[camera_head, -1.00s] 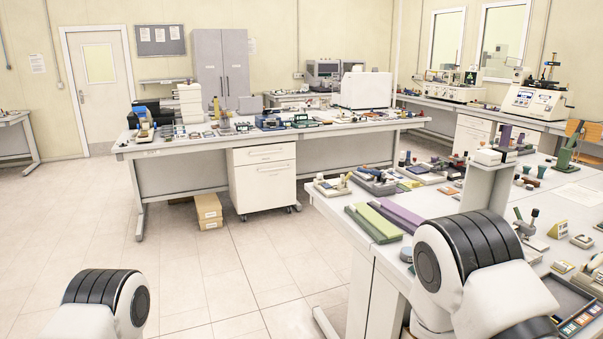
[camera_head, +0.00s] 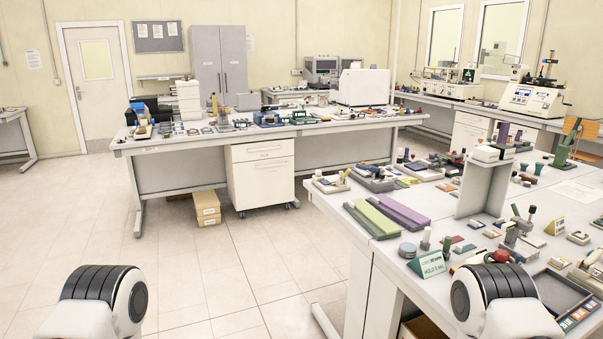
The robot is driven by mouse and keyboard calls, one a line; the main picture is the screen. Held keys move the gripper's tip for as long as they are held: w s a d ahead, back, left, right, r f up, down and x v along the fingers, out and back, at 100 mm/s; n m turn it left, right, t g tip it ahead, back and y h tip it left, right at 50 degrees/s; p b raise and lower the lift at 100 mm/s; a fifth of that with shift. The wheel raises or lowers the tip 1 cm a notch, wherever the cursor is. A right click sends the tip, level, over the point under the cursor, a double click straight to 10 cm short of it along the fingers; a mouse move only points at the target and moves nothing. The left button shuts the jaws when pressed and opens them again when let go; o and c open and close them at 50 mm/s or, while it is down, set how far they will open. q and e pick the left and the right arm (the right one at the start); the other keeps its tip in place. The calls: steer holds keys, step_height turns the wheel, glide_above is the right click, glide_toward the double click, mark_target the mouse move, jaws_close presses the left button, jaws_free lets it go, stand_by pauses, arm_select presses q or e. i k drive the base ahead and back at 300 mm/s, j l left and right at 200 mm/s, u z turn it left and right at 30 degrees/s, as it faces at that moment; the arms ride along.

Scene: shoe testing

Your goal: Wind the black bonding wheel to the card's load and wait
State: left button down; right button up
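A pale green card (camera_head: 431,265) stands tilted at the front left of the right-hand bench. It has two printed lines; the lower appears to read HOLD with a 5, and the load in the upper line is too small to read surely. I cannot make out the black bonding wheel for certain. A small fixture with upright handles (camera_head: 516,233) and a red knob (camera_head: 501,256) are right of the card, the knob just above my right arm's joint. Only upper parts of my arms show at the bottom; neither gripper is in view.
The right-hand bench (camera_head: 344,207) is crowded with small tools, green and purple strips (camera_head: 400,210), an upright grey panel (camera_head: 478,188) and a dark tray (camera_head: 558,290). Another loaded bench (camera_head: 205,148) stands behind. The floor (camera_head: 180,240) at left is clear.

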mark_target(500, 255)
steer(key=l+z, duration=0.45)
steer(key=l, duration=0.15)
steer(key=i+l+z, duration=0.15)
steer(key=l+z, duration=0.3)
steer(key=k+l+u, duration=0.15)
